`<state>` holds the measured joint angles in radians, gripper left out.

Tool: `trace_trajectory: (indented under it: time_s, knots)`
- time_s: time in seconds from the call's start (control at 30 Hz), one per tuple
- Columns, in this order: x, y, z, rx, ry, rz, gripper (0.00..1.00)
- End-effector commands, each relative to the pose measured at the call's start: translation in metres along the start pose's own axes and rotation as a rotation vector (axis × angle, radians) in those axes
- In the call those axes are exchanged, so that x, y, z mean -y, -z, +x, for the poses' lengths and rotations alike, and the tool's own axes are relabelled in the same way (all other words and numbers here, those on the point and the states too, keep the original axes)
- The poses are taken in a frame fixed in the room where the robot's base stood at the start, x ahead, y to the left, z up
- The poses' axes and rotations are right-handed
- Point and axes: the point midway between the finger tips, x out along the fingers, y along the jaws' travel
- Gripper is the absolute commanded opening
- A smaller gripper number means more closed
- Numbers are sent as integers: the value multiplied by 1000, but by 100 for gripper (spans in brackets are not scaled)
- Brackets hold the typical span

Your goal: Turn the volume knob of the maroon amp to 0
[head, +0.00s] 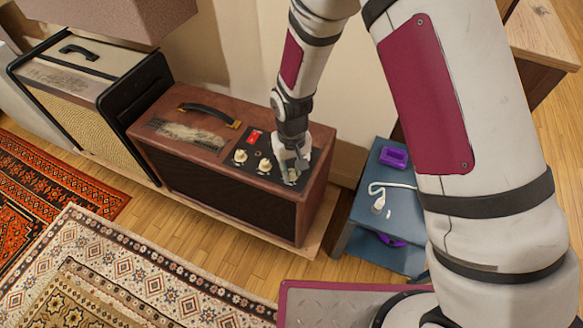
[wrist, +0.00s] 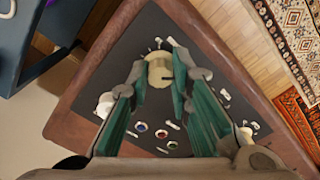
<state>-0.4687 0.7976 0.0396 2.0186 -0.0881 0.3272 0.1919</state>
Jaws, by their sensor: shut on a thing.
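My gripper (head: 291,172) reaches down to the right end of that panel. In the wrist view its two green-padded fingers (wrist: 158,84) are shut on a cream knob (wrist: 159,70), one on each side. A short dark mark on this knob points right in that view. Its label and scale are too small to read, so I cannot tell by lettering whether it is the volume knob.
Other cream knobs (head: 240,156) sit left of my gripper, with a red switch (head: 253,137) behind them. A cream-and-black amp (head: 90,75) stands to the left. A blue table (head: 380,215) with purple items stands to the right. Patterned rugs (head: 125,275) cover the front floor.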

Motion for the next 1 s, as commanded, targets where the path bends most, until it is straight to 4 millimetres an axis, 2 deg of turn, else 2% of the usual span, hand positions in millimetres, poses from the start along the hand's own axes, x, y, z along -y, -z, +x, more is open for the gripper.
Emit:
trace_trajectory:
  time_s: [0.67,0.7,0.77,1.0]
  knots:
    - [0,0,0,-1,0,-67,0]
    - [0,0,0,-1,0,-67,24]
    - [0,0,0,-1,0,-66,37]
    - [0,0,0,-1,0,-65,40]
